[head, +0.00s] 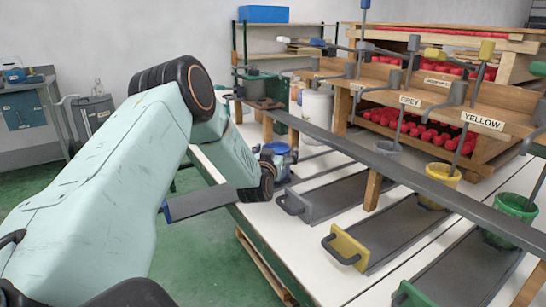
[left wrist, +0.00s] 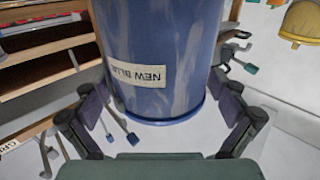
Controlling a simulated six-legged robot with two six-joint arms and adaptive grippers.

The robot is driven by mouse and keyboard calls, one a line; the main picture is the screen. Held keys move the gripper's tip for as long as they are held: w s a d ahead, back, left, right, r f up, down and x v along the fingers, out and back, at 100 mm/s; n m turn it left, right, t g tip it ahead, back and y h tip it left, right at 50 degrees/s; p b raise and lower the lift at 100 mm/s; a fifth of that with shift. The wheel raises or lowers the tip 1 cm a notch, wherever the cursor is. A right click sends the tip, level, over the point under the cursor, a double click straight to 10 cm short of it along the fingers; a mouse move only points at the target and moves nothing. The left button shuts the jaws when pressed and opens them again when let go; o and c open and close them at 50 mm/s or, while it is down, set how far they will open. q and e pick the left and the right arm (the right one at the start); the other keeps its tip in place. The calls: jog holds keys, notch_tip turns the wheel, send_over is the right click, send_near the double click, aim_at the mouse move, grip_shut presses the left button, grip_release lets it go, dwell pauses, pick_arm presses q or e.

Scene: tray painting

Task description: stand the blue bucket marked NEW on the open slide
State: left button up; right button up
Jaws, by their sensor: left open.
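The blue bucket (left wrist: 160,45) fills the middle of the left wrist view, its white label reading NEW BLUE upside down. In the head view the bucket (head: 280,150) stands on the white table, partly behind my left wrist. My left gripper (left wrist: 161,95) is open, one finger on each side of the bucket's lower part. I cannot tell whether they touch it. In the head view the gripper (head: 277,168) is mostly hidden. The slide with the blue handle (head: 199,203) sticks out past the table edge, its inner part hidden by my arm. My right gripper is not in view.
The grey-handled slide (head: 335,197), yellow-handled slide (head: 378,232) and a green-handled slide (head: 455,275) lie to the right. A grey rail (head: 400,175) crosses above them. A yellow bucket (head: 440,187) and green bucket (head: 510,215) stand at the right.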

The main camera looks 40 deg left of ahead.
pick_arm(q)
jog(key=p+v, duration=0.3)
jog(key=v, duration=0.9)
